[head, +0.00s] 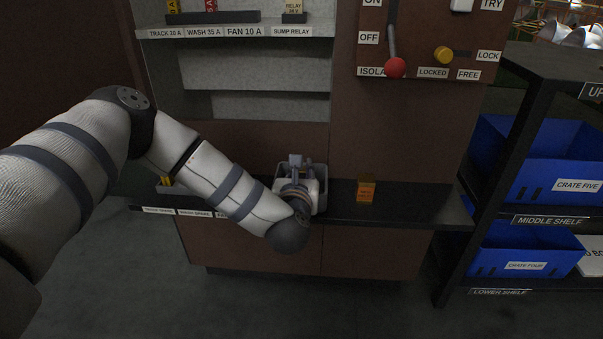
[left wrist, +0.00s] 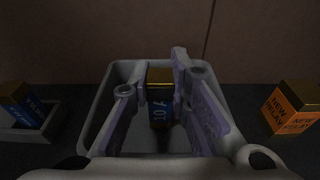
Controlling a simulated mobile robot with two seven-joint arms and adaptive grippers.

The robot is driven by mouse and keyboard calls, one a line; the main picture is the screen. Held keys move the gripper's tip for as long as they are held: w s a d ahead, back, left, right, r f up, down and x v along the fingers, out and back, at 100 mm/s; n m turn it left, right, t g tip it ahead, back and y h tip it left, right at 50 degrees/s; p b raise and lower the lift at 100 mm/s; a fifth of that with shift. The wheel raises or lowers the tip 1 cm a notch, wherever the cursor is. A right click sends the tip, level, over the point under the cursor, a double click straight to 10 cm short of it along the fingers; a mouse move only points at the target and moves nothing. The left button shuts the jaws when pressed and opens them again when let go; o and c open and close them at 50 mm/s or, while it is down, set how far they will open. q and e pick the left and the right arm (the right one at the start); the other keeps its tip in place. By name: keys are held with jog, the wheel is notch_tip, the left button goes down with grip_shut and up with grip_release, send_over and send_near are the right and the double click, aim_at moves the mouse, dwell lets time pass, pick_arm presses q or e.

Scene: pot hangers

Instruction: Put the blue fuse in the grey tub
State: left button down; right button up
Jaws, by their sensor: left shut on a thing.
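The blue fuse (left wrist: 160,112), with a gold top and a 10A label, is between the fingers of my left gripper (left wrist: 163,85) in the left wrist view. The gripper is shut on it. The grey tub (left wrist: 92,118) surrounds the fuse and fingertips in that view; I cannot tell whether the fuse touches its floor. In the head view, the tub (head: 320,190) stands on the black ledge and my left gripper (head: 296,165) is over it, hiding the fuse. My right gripper is not in view.
An orange relay box (head: 366,190) stands right of the tub on the ledge (head: 415,196). Another blue item with a gold top (left wrist: 22,106) sits in a grey holder at the left. A panel with a red-knobbed lever (head: 395,67) is above.

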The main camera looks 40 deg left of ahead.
pick_arm(q)
jog(key=shift+f, duration=0.2)
jog(key=c, duration=1.5)
grip_release()
jog(key=shift+r, duration=0.1)
jog(key=shift+r, duration=0.1)
jog(key=shift+s+d+r, duration=0.1)
jog(key=shift+s+r, duration=0.05)
jog(key=shift+s, duration=0.05)
jog(key=p+v, duration=0.1)
jog(key=v, duration=1)
jog(key=shift+s+d+p, duration=0.15)
jog(key=shift+s+p, duration=0.05)
jog(key=shift+p, duration=0.2)
